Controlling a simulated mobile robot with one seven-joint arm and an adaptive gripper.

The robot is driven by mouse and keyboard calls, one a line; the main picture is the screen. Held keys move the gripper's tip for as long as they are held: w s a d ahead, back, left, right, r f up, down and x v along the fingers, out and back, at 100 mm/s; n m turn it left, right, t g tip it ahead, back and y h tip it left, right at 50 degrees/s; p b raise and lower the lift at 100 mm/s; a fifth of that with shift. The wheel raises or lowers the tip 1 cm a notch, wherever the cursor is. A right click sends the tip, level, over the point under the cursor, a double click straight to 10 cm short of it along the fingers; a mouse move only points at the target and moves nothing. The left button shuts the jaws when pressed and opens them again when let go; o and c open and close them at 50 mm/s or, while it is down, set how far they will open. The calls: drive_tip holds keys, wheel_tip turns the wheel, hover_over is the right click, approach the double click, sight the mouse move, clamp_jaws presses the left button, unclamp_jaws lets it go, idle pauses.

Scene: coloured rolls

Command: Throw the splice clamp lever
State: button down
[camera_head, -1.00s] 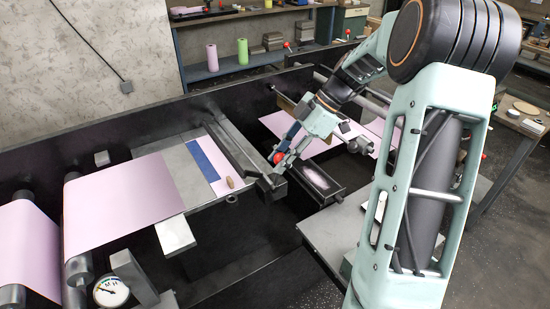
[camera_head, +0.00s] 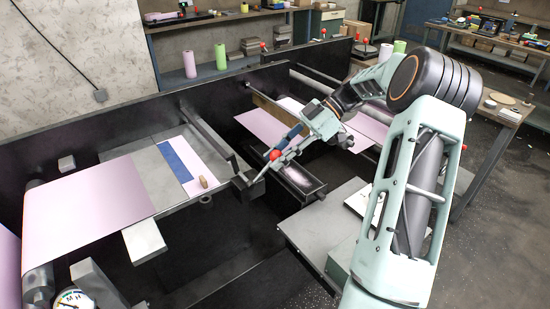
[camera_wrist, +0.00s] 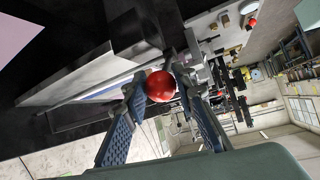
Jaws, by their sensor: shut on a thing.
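The splice clamp is a dark bar (camera_head: 208,143) across the splice table (camera_head: 150,170). A small block (camera_head: 247,187) stands at its near end. The lever (camera_head: 261,175) rises from there, leaning right, to a red ball knob (camera_head: 275,155). My gripper (camera_head: 279,153) is shut on the knob. In the wrist view the red knob (camera_wrist: 160,86) sits between my two blue-padded fingers, and the clamp bar shows behind it. The lever's rod is mostly hidden there.
Pink web (camera_head: 90,200) runs over rollers on the left, with a blue strip (camera_head: 173,163) beside the clamp. A gauge (camera_head: 72,300) is at lower left. Shelves with rolls stand behind.

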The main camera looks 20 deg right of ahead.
drive_tip(key=shift+w+d+f, duration=0.1)
drive_tip(key=shift+d+f, duration=0.25)
drive_tip(key=shift+f, duration=0.15)
drive_tip(key=c, duration=1.6)
unclamp_jaws()
drive_tip(key=shift+a, duration=0.1)
drive_tip(key=v, duration=1.2)
drive_tip(key=shift+r, duration=0.1)
drive_tip(key=shift+a, duration=0.15)
